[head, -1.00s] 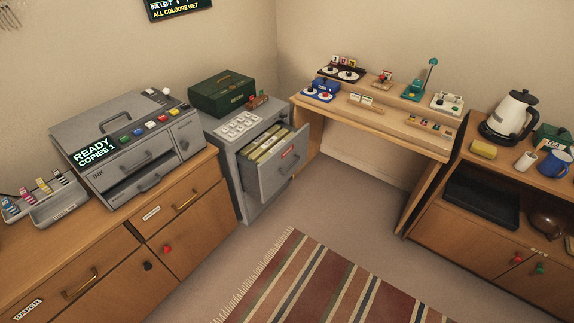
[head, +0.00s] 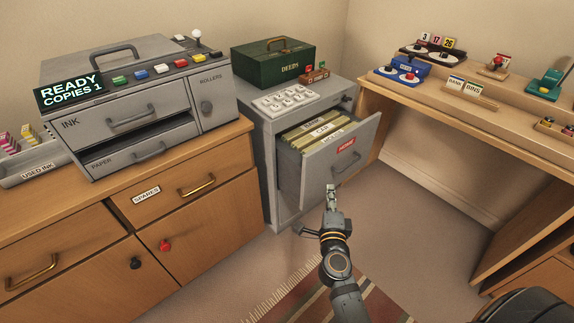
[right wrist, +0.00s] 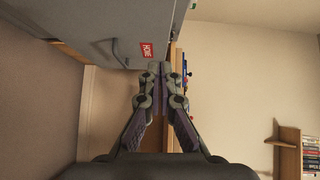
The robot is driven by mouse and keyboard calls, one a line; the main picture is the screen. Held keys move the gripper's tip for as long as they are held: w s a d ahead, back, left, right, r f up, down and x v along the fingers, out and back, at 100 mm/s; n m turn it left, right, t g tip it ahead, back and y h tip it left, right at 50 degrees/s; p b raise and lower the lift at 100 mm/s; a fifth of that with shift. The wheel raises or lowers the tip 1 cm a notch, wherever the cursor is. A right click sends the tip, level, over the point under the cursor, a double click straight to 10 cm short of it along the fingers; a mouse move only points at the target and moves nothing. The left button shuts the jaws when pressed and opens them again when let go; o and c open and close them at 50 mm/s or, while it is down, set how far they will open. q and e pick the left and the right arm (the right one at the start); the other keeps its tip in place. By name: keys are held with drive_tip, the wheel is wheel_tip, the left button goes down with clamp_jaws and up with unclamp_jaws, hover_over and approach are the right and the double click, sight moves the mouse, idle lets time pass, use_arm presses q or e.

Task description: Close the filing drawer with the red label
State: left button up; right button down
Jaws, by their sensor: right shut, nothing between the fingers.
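The filing drawer (head: 325,174) with the red label (head: 346,144) stands pulled open from the grey cabinet (head: 257,122), and yellow folders show inside. My right gripper (head: 331,189) is shut and empty, just in front of the lower part of the drawer front. In the right wrist view the drawer front (right wrist: 100,28) fills the upper left, and the red label (right wrist: 147,49) is just above the shut fingertips (right wrist: 155,72). I cannot tell whether the fingertips touch the drawer. My left gripper is not in view.
A wooden sideboard (head: 190,235) with a grey copier (head: 130,110) stands to the left. A green deeds box (head: 272,66) and a keypad (head: 285,98) sit on the cabinet. A wooden desk (head: 400,95) stands to the right. A striped rug (head: 385,285) lies on the floor.

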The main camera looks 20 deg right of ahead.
drive_tip(key=x, duration=0.4)
drive_tip(key=a+b+x, duration=0.1)
drive_tip(key=x, duration=0.3)
drive_tip(key=w+a+r+x, duration=0.1)
drive_tip(key=x, duration=0.3)
drive_tip(key=shift+w, duration=0.15)
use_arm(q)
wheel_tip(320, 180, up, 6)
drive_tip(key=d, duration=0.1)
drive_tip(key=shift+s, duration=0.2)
use_arm(e)
drive_tip(key=shift+w, duration=0.15)
drive_tip(key=shift+w+a, duration=0.1)
